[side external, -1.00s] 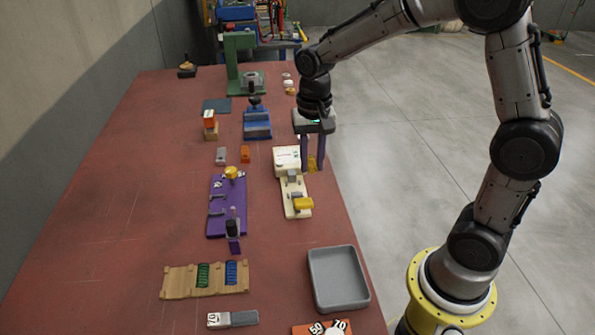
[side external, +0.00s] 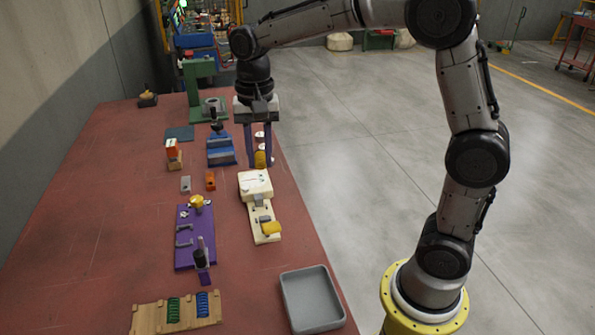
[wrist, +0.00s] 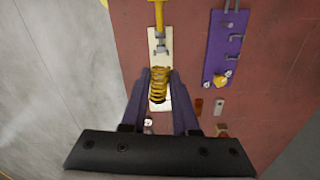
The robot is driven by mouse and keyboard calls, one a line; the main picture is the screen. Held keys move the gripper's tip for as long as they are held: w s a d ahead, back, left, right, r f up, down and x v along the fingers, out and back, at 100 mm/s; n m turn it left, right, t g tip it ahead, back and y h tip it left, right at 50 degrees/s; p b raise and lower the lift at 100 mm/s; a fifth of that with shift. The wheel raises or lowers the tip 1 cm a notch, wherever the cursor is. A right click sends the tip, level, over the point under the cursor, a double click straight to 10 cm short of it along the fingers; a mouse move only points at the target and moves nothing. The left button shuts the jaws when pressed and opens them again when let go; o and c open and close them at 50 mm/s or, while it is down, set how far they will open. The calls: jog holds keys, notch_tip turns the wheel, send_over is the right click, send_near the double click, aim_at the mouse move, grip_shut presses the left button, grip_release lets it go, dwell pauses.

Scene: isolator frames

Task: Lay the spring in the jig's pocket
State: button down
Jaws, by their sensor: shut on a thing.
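My gripper (side external: 258,164) is shut on a yellow coil spring (side external: 260,159). In the wrist view the spring (wrist: 160,80) sits between the two purple fingers, over the cream jig (wrist: 158,45). In the side view the cream jig (side external: 264,232) lies near the table's right edge, with a raised block at its far end and a yellow-handled clamp at its near end. The gripper and spring appear above and beyond that block, apart from it. The pocket is not clearly visible; the spring and fingers cover part of the jig in the wrist view.
A purple fixture (side external: 186,255) with a yellow knob stands left of the jig. A blue fixture (side external: 220,157) and a green press (side external: 200,70) are farther back. A wooden rack (side external: 147,319) holds green and blue springs. A grey tray (side external: 312,301) is at the front right.

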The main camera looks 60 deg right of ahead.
jog(key=w+a+f, duration=0.2)
jog(key=w+a, duration=0.5)
jog(key=w, duration=0.4)
jog(key=n, duration=0.2)
send_over(185, 240)
notch_tip(185, 240, down, 7)
jog(key=shift+f, duration=2.95)
jog(key=shift+f, duration=1)
jog(key=c, duration=0.6)
grip_release()
jog(key=shift+r, duration=0.1)
